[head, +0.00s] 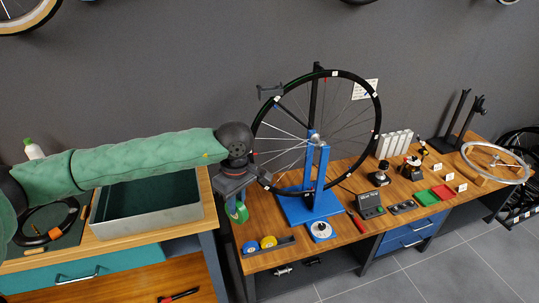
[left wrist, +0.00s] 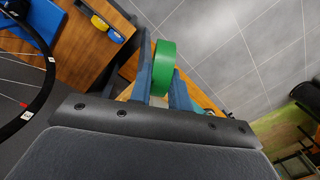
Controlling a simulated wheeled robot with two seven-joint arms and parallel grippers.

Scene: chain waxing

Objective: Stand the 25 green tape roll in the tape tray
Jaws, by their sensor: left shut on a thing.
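The green tape roll (head: 238,211) is held upright by my left gripper (head: 236,201), off the left front corner of the right-hand bench and apart from it. In the left wrist view the green roll (left wrist: 164,64) sits between the two blue-grey fingers (left wrist: 161,82), which are shut on it. The tape tray (head: 284,243) is a dark, narrow tray at the bench's front left, to the right of and below the held roll in the head view. A blue roll (head: 250,247) and a yellow roll (head: 268,242) stand in it; its right part looks empty. My right gripper is not in view.
A wheel (head: 377,120) in a blue truing stand (head: 300,207) rises close behind the tray. A round white-and-blue gauge (head: 320,230) lies right of the tray. A metal basin (head: 150,220) is on the left bench, with a gap between benches.

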